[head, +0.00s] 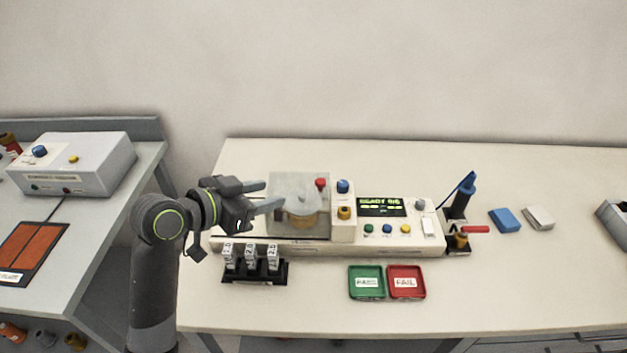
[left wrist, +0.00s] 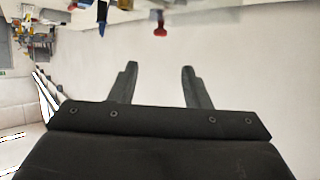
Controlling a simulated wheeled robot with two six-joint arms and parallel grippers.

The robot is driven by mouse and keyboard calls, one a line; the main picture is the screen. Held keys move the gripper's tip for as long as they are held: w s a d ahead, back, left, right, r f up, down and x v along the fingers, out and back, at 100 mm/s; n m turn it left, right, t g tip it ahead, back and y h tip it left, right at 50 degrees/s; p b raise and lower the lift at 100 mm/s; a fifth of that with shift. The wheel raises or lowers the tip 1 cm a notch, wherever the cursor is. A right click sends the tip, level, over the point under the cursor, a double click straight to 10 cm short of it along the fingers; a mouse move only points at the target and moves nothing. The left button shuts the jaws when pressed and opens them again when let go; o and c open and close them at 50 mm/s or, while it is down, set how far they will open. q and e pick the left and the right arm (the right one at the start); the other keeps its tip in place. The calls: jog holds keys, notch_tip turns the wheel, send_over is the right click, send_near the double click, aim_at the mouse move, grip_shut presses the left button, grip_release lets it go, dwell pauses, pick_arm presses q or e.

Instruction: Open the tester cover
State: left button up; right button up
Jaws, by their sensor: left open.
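The tester (head: 388,238) is a long cream unit on the bench with a lit green display (head: 381,207). Its translucent cover (head: 290,181) is a clear box at the tester's left end, and appears shut over a round tan-and-grey part (head: 302,212). My left gripper (head: 274,195) is open and empty at the cover's left side in the head view, its fingers pointing right. Whether it touches the cover cannot be told. Its two spread fingers also show in the left wrist view (left wrist: 160,75), with nothing between them. My right gripper is not in view.
A black rack (head: 255,270) with several labelled white pieces stands in front of the cover. Green (head: 366,296) and red (head: 406,296) trays lie in front. A blue probe (head: 462,195) stands right of the tester. The bench's right front is clear.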

aim_at(319, 181)
pick_arm(q)
jog(key=p+x, duration=0.2)
jog(key=x, duration=1)
jog(key=shift+w+d+f, duration=0.1)
jog(key=shift+w+d, duration=0.1)
jog(key=shift+p+x, duration=0.4)
jog(key=shift+x, duration=0.5)
grip_shut()
